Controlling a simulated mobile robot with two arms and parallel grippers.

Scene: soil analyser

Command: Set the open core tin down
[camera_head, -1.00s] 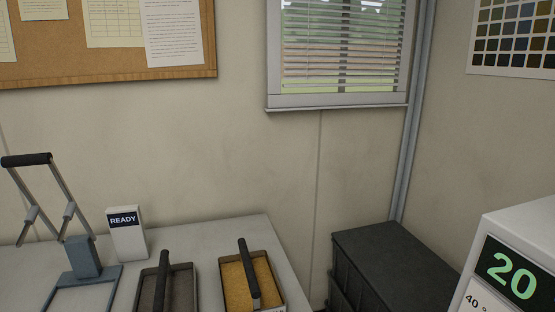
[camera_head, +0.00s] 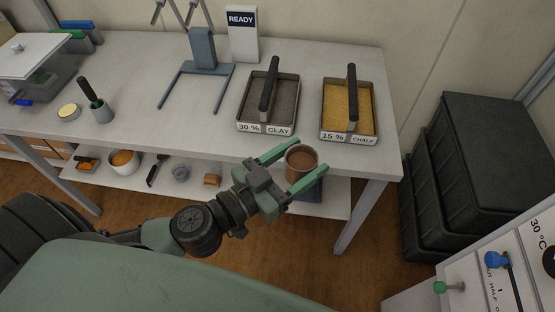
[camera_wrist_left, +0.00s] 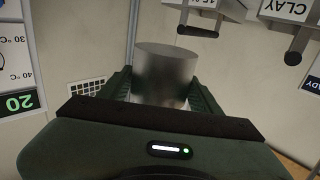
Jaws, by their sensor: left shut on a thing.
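The open core tin (camera_head: 298,174) is a small round tin with brown soil showing in its top. My left gripper (camera_head: 306,158) is shut on it, with one green finger on each side. The tin looks upright and is held at the front edge of the white bench (camera_head: 150,75), in front of the two trays. I cannot tell its exact height over the bench. In the left wrist view the tin (camera_wrist_left: 163,75) shows as a plain grey metal cylinder between the fingers. My right gripper is not in view.
A clay tray (camera_head: 258,127) and a chalk tray (camera_head: 335,135) stand on the bench, with a grey stand (camera_head: 203,48) and READY sign (camera_head: 243,40) behind. A small round yellow-topped item (camera_head: 68,112) lies left. Dark crates (camera_head: 480,150) stand right.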

